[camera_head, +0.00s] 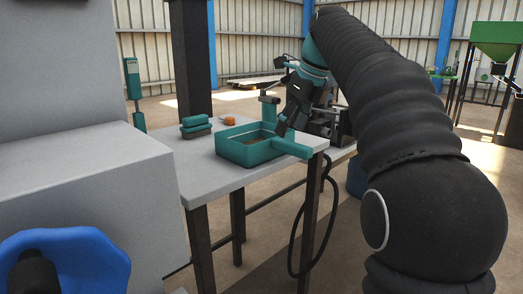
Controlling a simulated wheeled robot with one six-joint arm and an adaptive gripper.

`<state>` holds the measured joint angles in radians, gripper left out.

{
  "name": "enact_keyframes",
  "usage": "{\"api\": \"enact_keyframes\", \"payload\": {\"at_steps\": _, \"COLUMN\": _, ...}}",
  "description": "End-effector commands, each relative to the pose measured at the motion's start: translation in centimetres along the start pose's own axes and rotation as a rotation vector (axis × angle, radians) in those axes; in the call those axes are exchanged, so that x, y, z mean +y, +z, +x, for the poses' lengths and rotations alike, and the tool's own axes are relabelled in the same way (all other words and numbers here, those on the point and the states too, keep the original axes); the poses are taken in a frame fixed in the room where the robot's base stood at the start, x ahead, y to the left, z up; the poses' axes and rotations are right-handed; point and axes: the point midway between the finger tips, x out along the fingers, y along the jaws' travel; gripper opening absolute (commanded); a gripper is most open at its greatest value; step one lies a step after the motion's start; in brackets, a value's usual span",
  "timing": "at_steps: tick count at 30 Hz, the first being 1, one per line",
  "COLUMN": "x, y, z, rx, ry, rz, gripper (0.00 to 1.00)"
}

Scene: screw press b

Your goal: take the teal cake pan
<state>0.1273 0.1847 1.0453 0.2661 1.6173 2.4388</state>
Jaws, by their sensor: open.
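The teal cake pan (240,152) is a rectangular, open-topped pan with a brown inside. It sits flat near the front edge of a light grey table (215,178). A broad teal handle (291,148) sticks out from its right side, towards the table's corner. My gripper (281,128) points down at the right end of the pan, by the base of the handle. It is open. My fingers are dark and small here, and I cannot tell whether they touch the pan. My gripper hides part of the pan's far right rim.
A stack of teal blocks (195,126) and a small orange thing (227,120) lie behind the pan. Dark machinery (330,124) stands right of my gripper. A large grey machine body (90,185) with a blue handwheel (95,262) fills the left. A black cable (296,238) hangs below the table.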

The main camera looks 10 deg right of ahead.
Motion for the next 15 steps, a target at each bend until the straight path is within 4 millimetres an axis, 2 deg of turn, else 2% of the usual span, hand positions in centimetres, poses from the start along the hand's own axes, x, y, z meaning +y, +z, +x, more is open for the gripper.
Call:
{"api": "enact_keyframes", "payload": {"at_steps": 5, "x": 0.1, "y": 0.0, "z": 1.3, "rx": 0.001, "ry": 0.001, "rz": -0.001, "gripper": 0.58}}
{"api": "enact_keyframes", "payload": {"at_steps": 12, "x": 0.2, "y": 0.1, "z": 4.6, "rx": 0.002, "ry": 0.001, "rz": -0.001, "gripper": 0.58}}
{"api": "enact_keyframes", "payload": {"at_steps": 15, "x": 0.2, "y": 0.1, "z": 5.2, "rx": 0.001, "ry": 0.000, "rz": -0.001, "gripper": 0.58}}
